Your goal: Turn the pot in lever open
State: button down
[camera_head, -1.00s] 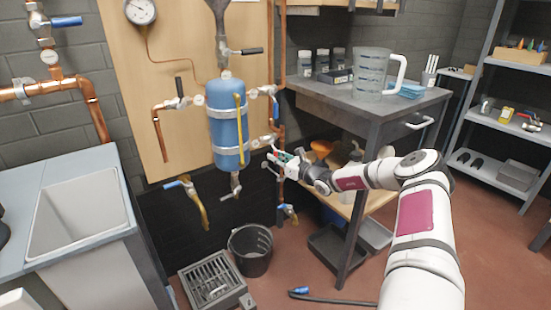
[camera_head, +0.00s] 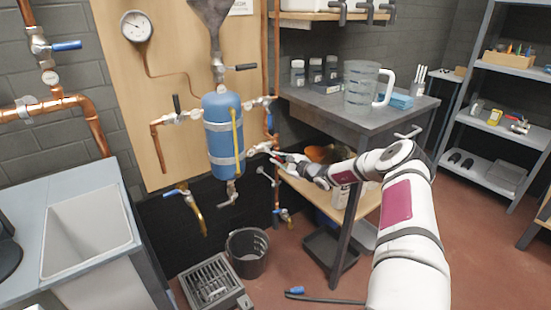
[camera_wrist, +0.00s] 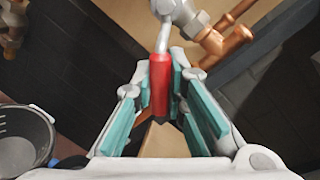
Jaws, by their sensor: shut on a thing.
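The blue pot (camera_head: 221,150) is an upright cylinder with grey bands on the wooden panel, with valves around it. A valve (camera_head: 262,148) sits on the pipe at its lower right. A lever with a red grip (camera_wrist: 160,86) and a bare metal stem joins a valve body (camera_wrist: 182,14) in the wrist view. My gripper (camera_head: 281,158) is at this lower-right valve. In the wrist view my gripper (camera_wrist: 163,75) has its teal pads on both sides of the red grip and is shut on it. The pot is out of the wrist view.
A grey workbench (camera_head: 330,110) with a jug (camera_head: 362,85) stands right of the pot. A black bucket (camera_head: 248,254) and a floor grate (camera_head: 212,284) lie below. A sink (camera_head: 85,235) is at left. Copper pipe (camera_wrist: 238,38) runs close to the valve.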

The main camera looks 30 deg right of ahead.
jog(key=n+p, duration=0.1)
jog(key=d+r+n+h+p, duration=0.1)
jog(key=shift+r+p, duration=0.25)
jog(key=shift+p, duration=0.15)
jog(key=n+p, duration=0.1)
jog(key=r+n+p, duration=0.1)
jog(key=p, duration=0.1)
jog(key=shift+d+r+n+h, duration=0.15)
jog(key=shift+d+n+h, duration=0.1)
jog(key=shift+n+h, duration=0.05)
jog(key=r+n+p, duration=0.1)
jog(key=n+p, duration=0.1)
jog(key=p, duration=0.1)
jog(key=shift+d+p, duration=0.15)
jog(key=shift+p, duration=0.25)
jog(key=p, duration=0.1)
jog(key=n+h+p, duration=0.1)
jog(key=p, duration=0.1)
jog(key=shift+r+n, duration=0.3)
jog(key=c, duration=1.6)
grip_release()
jog(key=shift+d, duration=0.1)
